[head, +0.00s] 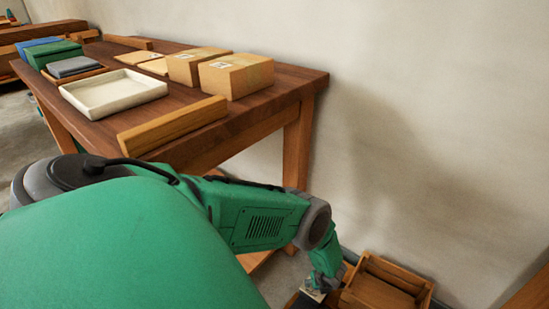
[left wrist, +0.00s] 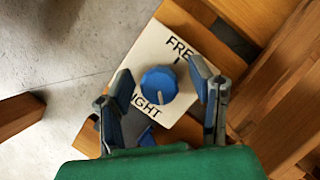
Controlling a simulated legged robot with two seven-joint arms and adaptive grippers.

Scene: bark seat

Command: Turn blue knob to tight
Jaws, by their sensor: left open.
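The blue knob (left wrist: 160,84) sits on a white plate (left wrist: 207,52) in the left wrist view. The plate carries a partly hidden "FRE…" label at its upper right and an "…IGHT" label at its lower left. A pale pointer line shows on the knob's lower part, on the side towards "…IGHT". My left gripper (left wrist: 161,80) is open, with one finger on each side of the knob and visible gaps between them. In the head view my left gripper (head: 318,288) is low beside a wooden box, and the knob is hidden there. My right gripper is not in view.
An open wooden box (head: 388,285) stands close to the gripper, near the wall. A dark wooden table (head: 290,85) behind my arm holds cartons (head: 237,76), a white tray (head: 112,92) and a green bin (head: 55,53). Wooden beams flank the plate; grey floor lies at left.

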